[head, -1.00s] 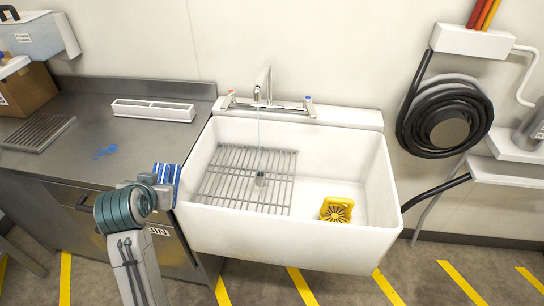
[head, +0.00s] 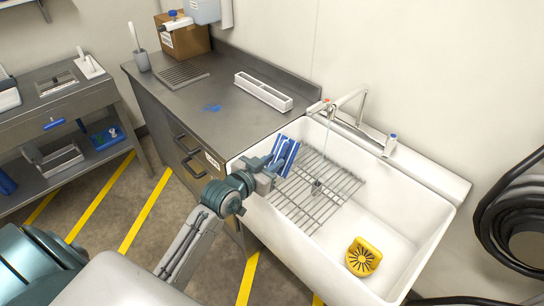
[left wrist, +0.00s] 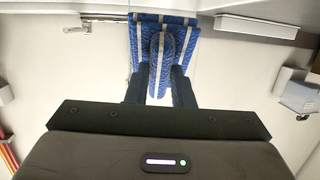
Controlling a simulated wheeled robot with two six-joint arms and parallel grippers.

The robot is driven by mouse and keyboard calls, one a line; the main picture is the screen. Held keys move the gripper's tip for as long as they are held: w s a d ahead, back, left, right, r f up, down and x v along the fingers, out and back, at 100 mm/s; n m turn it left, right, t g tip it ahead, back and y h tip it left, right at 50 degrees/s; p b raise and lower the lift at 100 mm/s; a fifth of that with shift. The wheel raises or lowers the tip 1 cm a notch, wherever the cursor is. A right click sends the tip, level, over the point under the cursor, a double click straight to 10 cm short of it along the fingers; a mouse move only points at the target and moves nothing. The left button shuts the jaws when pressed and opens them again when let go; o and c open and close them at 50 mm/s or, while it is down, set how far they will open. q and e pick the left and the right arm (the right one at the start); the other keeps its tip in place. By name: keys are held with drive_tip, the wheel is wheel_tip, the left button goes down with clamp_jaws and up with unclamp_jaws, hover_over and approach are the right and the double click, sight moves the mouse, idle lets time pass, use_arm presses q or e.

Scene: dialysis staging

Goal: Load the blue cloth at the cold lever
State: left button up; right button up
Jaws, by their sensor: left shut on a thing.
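The blue cloth (head: 284,156), with white stripes, is held by my left gripper (head: 270,170) at the left rim of the sink. In the left wrist view the cloth (left wrist: 163,42) is folded, its middle pinched between two dark fingers (left wrist: 161,82). The cold lever (head: 390,144), with a blue mark, is at the right end of the tap on the sink's back ledge, apart from the cloth. The hot lever (head: 317,106), with a red mark, is at the left end. My right gripper is not in view.
The white sink (head: 419,224) holds a wire rack (head: 318,193) and a yellow drain piece (head: 362,257). A thin water stream falls from the spout. A steel counter (head: 222,125) with a white tray (head: 263,92) lies to the left. A black hose (head: 512,215) hangs at right.

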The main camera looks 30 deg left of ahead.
sight(289, 160)
use_arm(q)
drive_tip(key=shift+w+d, duration=0.15)
drive_tip(key=shift+w, duration=0.15)
drive_tip(key=w+d+f+b, duration=0.1)
drive_tip(key=w+d+b, duration=0.2)
drive_tip(key=w, duration=0.3)
drive_tip(key=w+d+f+b, duration=0.1)
drive_tip(key=w+d+b, duration=0.2)
drive_tip(key=w, duration=0.3)
drive_tip(key=shift+f, duration=0.35)
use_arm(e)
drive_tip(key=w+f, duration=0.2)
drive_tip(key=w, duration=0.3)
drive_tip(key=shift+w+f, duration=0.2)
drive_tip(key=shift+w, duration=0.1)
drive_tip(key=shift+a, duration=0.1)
use_arm(q)
drive_tip(key=shift+s+a+p, duration=0.55)
drive_tip(key=shift+s+a, duration=0.05)
drive_tip(key=shift+s, duration=0.6)
drive_tip(key=shift+s+a+p, duration=0.6)
drive_tip(key=shift+s, duration=0.65)
drive_tip(key=shift+s+a+p, duration=0.55)
drive_tip(key=shift+s+a, duration=0.05)
drive_tip(key=shift+s, duration=0.6)
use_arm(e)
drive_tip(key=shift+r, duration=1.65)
